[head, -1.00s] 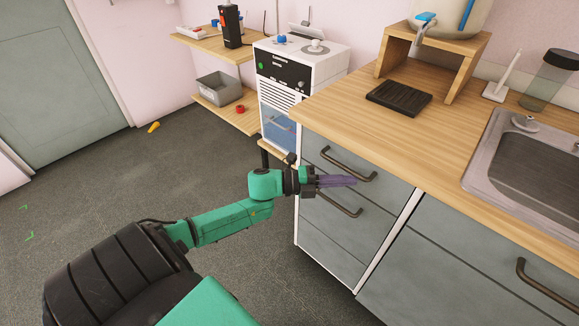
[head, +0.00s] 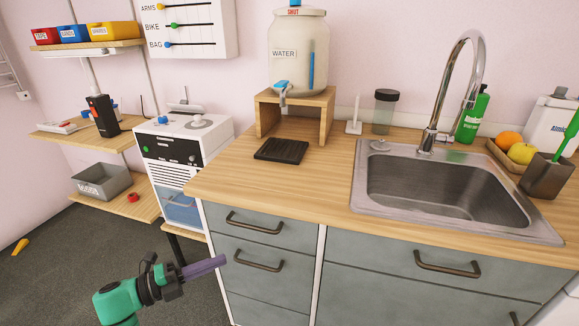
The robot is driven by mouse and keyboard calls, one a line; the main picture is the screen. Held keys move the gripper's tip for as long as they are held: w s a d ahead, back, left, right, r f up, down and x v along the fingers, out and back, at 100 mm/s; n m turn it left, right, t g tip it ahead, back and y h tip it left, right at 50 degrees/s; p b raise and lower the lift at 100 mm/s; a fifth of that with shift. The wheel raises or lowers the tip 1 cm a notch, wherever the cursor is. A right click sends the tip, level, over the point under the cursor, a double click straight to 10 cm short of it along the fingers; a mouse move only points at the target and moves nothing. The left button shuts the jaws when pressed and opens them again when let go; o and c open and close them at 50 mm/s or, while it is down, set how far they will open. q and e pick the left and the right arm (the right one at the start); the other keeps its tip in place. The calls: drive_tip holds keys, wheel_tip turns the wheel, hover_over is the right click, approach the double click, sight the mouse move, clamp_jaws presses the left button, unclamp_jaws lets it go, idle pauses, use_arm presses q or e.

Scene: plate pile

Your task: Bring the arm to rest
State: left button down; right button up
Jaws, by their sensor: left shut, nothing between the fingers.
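My left gripper (head: 222,260) is at the lower left of the head view, on the end of my green and black arm. Its purple fingers are shut with nothing between them. They point right, in front of the grey drawer cabinet (head: 272,286) and below the countertop. I cannot tell whether the fingertips touch the drawer front. Most of this arm is below the frame. My right gripper is not in view.
The wooden countertop (head: 230,185) overhangs the drawers, whose dark handles (head: 258,260) stick out near my gripper. A sink (head: 447,190) is at right. A white machine (head: 183,150) and a grey bin (head: 100,180) on a low shelf are at left.

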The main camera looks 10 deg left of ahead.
use_arm(q)
drive_tip(key=a+f+n+t+y+p, duration=0.2)
drive_tip(key=a+f+n+y+p, duration=0.2)
drive_tip(key=a+f+n+y, duration=0.6)
drive_tip(key=s+a+f+n+g+y+p, duration=0.1)
drive_tip(key=s+f+n+g+y+p, duration=0.1)
drive_tip(key=s+f+n, duration=0.35)
drive_tip(key=s+a+f+n+g+y+p, duration=0.1)
drive_tip(key=s+f+n, duration=0.1)
drive_tip(key=f, duration=0.7)
drive_tip(key=s+d+f+n+g+p, duration=0.1)
drive_tip(key=s+d+f+n+g, duration=0.1)
drive_tip(key=s, duration=0.6)
drive_tip(key=s+d+f+n+g+p, duration=0.1)
drive_tip(key=s+d+f+n+g, duration=0.2)
drive_tip(key=s+d+f, duration=0.3)
drive_tip(key=s+d+f+n+g+p, duration=0.2)
drive_tip(key=s+d+f+g, duration=0.2)
drive_tip(key=s, duration=0.7)
drive_tip(key=shift+s+d+f+n+g+y, duration=0.15)
drive_tip(key=shift+d+f+n+g+y, duration=0.2)
drive_tip(key=shift+f, duration=0.45)
